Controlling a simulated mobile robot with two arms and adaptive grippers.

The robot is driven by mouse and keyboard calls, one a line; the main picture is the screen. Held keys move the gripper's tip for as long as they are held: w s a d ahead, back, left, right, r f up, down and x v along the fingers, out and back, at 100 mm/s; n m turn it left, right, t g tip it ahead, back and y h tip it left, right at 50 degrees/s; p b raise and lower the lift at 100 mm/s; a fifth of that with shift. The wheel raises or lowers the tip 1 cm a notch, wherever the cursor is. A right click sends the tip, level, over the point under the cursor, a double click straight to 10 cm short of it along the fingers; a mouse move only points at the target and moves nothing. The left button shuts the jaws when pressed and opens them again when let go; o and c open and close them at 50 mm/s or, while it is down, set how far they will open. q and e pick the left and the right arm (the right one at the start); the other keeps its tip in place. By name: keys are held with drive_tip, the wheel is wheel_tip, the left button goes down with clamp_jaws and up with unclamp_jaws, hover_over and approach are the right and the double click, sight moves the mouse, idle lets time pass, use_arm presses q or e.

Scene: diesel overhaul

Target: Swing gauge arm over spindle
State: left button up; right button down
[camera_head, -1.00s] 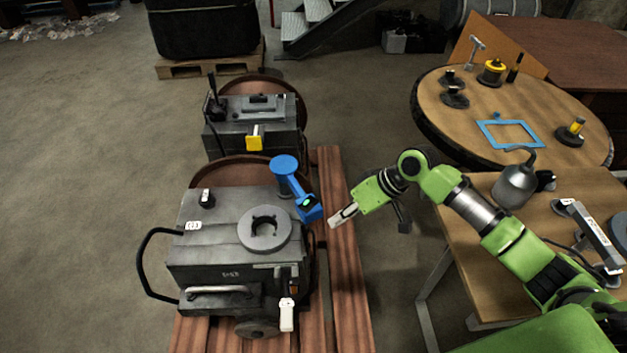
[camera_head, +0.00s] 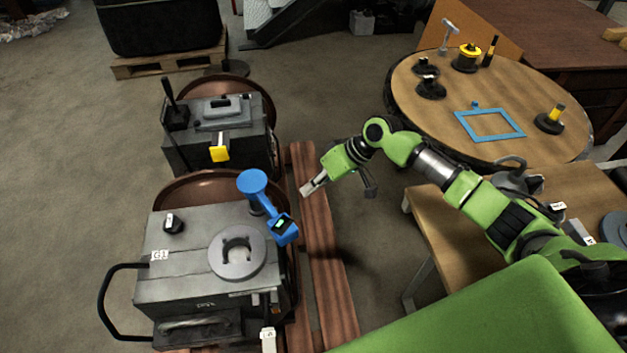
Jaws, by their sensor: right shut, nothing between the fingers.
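The blue gauge arm (camera_head: 262,204) is mounted at the back right corner of the near grey engine block (camera_head: 180,270). Its round blue end points to the back left, and its box end with a small green display is at the front right. The spindle appears to be the round grey ring (camera_head: 237,252) with a dark centre on top of the block. The gauge arm stands beside it, not over it. My right gripper (camera_head: 306,190) is shut and empty, a little right of the gauge arm and apart from it. My left gripper is out of view.
A second engine unit (camera_head: 215,130) with a yellow tag stands behind. Both rest on wooden planks (camera_head: 328,270). A round table (camera_head: 440,115) with a blue frame (camera_head: 490,124) and several tools is at the right. A wooden bench (camera_head: 440,225) stands below my right arm.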

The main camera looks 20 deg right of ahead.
sight(269, 213)
drive_tip(key=a+f+p, duration=0.2)
drive_tip(key=a+f, duration=0.2)
drive_tip(key=a, duration=0.2)
drive_tip(key=shift+w+a+f, duration=0.15)
drive_tip(key=shift+w+a, duration=0.2)
